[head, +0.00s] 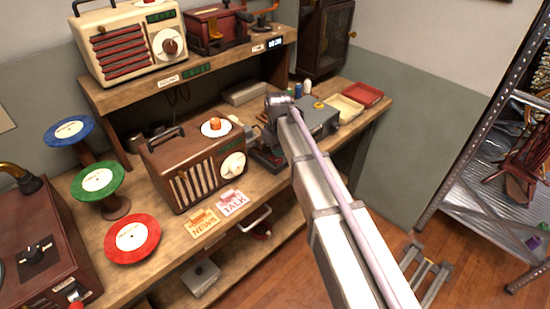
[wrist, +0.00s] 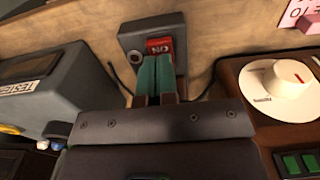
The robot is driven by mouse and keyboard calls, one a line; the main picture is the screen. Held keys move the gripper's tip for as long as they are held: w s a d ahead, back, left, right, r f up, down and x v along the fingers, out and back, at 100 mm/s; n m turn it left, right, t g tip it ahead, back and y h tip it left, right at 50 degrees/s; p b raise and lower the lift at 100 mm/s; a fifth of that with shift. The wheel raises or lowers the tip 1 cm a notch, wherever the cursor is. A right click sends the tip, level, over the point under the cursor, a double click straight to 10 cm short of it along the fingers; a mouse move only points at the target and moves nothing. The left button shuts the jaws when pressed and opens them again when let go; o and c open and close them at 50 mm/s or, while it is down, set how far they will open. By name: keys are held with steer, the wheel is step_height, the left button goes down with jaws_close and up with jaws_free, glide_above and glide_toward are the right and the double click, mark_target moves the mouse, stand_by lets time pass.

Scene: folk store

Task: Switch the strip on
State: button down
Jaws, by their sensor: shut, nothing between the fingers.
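The dark grey strip (wrist: 150,24) lies on the wooden bench at the top middle of the wrist view. Its red rocker switch (wrist: 159,45) carries white lettering that looks like ON seen upside down. My gripper (wrist: 157,58) is shut and empty, its two teal fingers side by side. The fingertips are right at the near edge of the red switch and overlap it in the picture; I cannot tell whether they touch it. The fingers hide part of the strip. In the head view my arm reaches over the bench and covers much of this spot.
A brown radio (head: 195,165) with a white dial (wrist: 278,92) stands beside the strip. A grey tester box (wrist: 55,95) is on the other side. News (head: 201,223) and talk (head: 232,203) cards lie at the bench's front edge. Dark cords run beside the strip.

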mark_target(278, 160)
steer(key=shift+f+b, duration=1.25)
steer(key=shift+b, duration=0.05)
stand_by(0.9)
step_height(278, 160, up, 7)
steer(key=p, duration=0.7)
steer(key=shift+r, duration=0.15)
steer(key=s+d+m, duration=0.4)
steer(key=s+d, duration=0.3)
steer(key=s, duration=0.4)
steer(key=s+d+m, duration=0.4)
steer(key=s+d, duration=0.3)
steer(key=s, duration=0.5)
